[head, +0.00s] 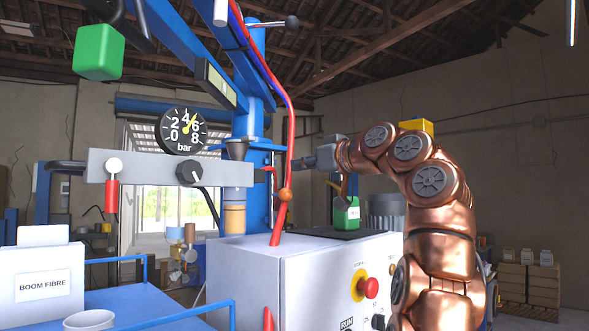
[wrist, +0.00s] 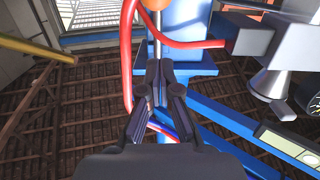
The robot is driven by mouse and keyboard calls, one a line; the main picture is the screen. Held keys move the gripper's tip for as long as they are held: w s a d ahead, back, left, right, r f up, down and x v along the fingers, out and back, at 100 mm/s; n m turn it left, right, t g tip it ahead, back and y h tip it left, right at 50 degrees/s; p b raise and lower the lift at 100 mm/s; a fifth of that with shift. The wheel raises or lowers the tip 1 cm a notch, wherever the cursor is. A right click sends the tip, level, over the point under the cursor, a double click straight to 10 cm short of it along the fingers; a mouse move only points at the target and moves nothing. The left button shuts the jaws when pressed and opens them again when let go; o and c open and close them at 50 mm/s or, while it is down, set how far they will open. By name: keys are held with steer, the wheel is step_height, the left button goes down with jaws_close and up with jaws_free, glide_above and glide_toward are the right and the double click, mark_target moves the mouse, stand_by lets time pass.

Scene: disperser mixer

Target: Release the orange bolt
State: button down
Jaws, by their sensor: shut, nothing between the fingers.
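In the head view my gripper (head: 306,161) points left toward the blue column, above and right of the ball.
A red hose (head: 291,130) passes close to the ball and my fingers. The blue column (head: 254,115), grey bar (head: 150,168) and pressure gauge (head: 181,131) stand left. The white cabinet (head: 310,275) with a red button (head: 371,287) lies below. A green container (head: 346,213) stands behind.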

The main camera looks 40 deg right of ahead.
steer(key=s+d, duration=0.1)
steer(key=s, duration=0.7)
steer(key=shift+r+b, duration=0.15)
steer(key=shift+b, duration=0.2)
steer(key=shift+s, duration=0.1)
